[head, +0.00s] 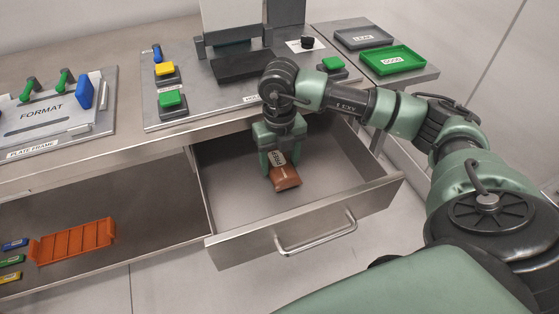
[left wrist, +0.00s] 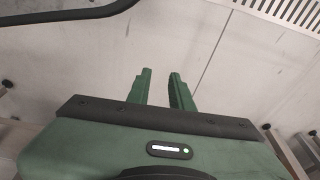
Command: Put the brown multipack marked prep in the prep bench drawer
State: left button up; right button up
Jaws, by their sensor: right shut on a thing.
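The brown multipack (head: 286,179) carries a white label with dark print, only partly readable. It is inside the open prep bench drawer (head: 318,217), in the middle part. My right gripper (head: 279,163) reaches down into the drawer and is shut on the multipack's upper end. The multipack is tilted; I cannot tell whether its lower end touches the drawer floor. My left gripper (left wrist: 160,85) shows in the left wrist view with its fingers apart and nothing between them. It faces a pale wall or floor surface.
The drawer has a bar handle (head: 316,236) and free floor around the multipack. On the bench are a plate marked FORMAT (head: 50,112), a button panel (head: 172,100) and green (head: 391,60) and grey (head: 363,37) trays. An orange rack (head: 75,241) lies on the lower shelf.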

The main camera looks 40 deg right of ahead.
aim_at(279, 164)
pick_arm(q)
jog(key=shift+r, duration=0.1)
pick_arm(e)
jog(key=shift+f, duration=0.1)
jog(key=o, duration=1.5)
pick_arm(q)
jog(key=shift+r, duration=0.2)
pick_arm(e)
jog(key=shift+r, duration=0.3)
pick_arm(q)
jog(key=s+f, duration=0.1)
jog(key=f+p, duration=0.1)
jog(key=f, duration=0.1)
jog(key=s+f, duration=0.1)
jog(key=f, duration=0.1)
jog(key=shift+s+a+f, duration=0.1)
jog(key=shift+s+a, duration=0.1)
jog(key=shift+s, duration=0.1)
pick_arm(e)
notch_tip(279, 164, up, 12)
jog(key=shift+f, duration=0.15)
